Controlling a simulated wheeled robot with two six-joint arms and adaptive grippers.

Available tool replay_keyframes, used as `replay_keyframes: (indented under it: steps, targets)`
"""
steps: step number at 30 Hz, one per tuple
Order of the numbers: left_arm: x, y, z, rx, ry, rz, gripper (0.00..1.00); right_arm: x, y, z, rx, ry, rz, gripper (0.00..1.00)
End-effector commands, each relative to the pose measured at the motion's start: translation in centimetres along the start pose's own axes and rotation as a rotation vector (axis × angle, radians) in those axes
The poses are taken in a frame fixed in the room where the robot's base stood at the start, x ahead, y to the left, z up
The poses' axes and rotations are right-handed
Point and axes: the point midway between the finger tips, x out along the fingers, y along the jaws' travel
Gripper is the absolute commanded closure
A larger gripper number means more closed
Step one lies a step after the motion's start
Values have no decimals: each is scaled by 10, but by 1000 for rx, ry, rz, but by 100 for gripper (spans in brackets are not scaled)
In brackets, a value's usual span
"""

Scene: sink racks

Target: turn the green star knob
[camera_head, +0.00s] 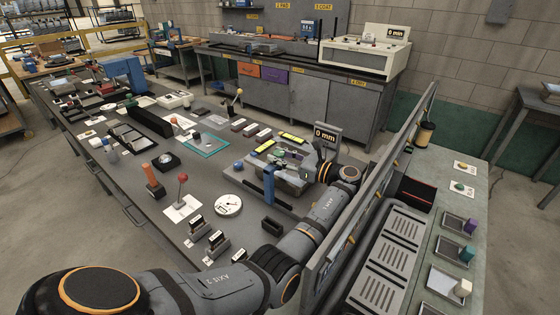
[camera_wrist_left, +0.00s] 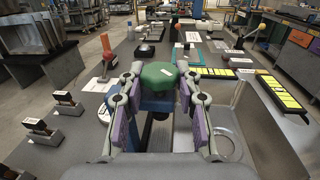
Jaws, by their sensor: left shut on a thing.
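The green star knob (camera_wrist_left: 159,75) sits between the two fingers of my left gripper (camera_wrist_left: 158,88) in the left wrist view, with a pale mark on its top. The purple-padded fingers are closed on it from both sides. Below it is a blue mount (camera_wrist_left: 158,104). In the head view my left gripper (camera_head: 298,163) reaches over a grey fixture beside a blue upright clamp (camera_head: 269,184); the knob is mostly hidden there by the gripper. My right gripper is not in view.
A display reading 0 mm (camera_head: 326,134) stands just behind the gripper. A red ball lever (camera_head: 182,178), a round dial (camera_head: 228,205) and several small switch blocks stand on the bench to the left. A tall panel (camera_head: 365,190) runs close along the arm's right side.

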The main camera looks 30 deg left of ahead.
Motion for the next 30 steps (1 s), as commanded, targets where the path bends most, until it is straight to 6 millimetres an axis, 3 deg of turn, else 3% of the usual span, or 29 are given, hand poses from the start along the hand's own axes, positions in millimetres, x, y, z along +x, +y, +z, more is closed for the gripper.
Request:
replay_keyframes:
  steps: [12,13,18,26,30]
  targets:
    - [-1,1,-5,8,7,9,98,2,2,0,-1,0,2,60]
    - [-1,1,-5,8,7,9,65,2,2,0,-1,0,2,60]
    - [0,1,-4,6,5,8,42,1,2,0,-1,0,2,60]
    - [0,0,-2,3,3,8,42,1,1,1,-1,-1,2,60]
    - [0,0,10,0,3,7,42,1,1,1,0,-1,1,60]
